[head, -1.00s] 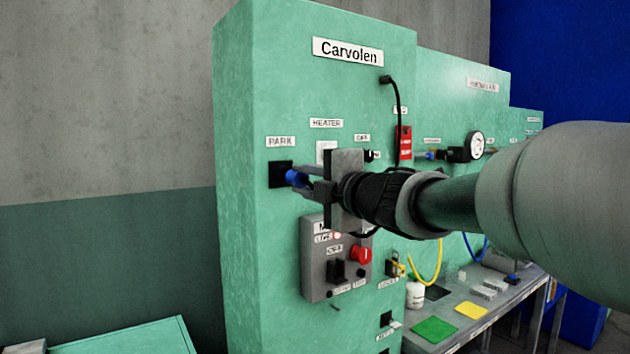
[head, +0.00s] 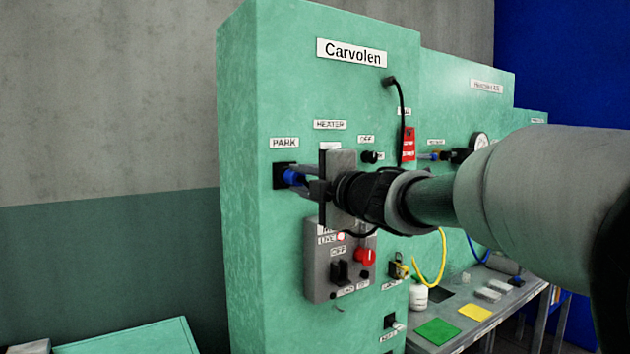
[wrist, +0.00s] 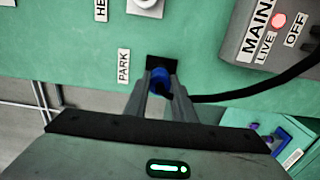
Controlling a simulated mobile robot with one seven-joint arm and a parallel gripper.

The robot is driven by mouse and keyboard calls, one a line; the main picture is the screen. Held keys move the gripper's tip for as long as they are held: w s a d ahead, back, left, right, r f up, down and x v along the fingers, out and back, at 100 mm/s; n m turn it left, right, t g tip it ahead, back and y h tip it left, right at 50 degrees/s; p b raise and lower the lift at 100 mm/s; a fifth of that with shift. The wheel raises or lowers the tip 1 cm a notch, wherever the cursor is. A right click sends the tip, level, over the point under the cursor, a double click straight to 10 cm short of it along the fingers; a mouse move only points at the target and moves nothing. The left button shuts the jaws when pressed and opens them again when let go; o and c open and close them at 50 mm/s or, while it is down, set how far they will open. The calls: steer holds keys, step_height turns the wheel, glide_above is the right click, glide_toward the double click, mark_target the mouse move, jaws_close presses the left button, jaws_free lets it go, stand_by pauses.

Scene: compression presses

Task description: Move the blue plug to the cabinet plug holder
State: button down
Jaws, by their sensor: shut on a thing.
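The blue plug (head: 294,177) is between the fingers of my gripper (head: 292,179), at the black holder (head: 281,175) under the PARK label on the green Carvolen cabinet (head: 245,110). In the wrist view the blue plug (wrist: 160,80) sits between both fingertips, its front end at or in the black holder (wrist: 161,63). How deep it sits cannot be told. A black cable (wrist: 250,94) runs from the plug to the right. My gripper is shut on the plug.
A grey control box (head: 340,262) with a red knob (head: 365,257) is just below my gripper. A bench (head: 475,325) with green and yellow pads stands lower right.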

steer(key=shift+a, duration=0.1)
steer(key=c, duration=1.4)
jaws_free()
steer(key=shift+w, duration=0.1)
steer(key=v, duration=1.7)
steer(key=shift+s+p, duration=0.25)
steer(key=shift+p, duration=0.2)
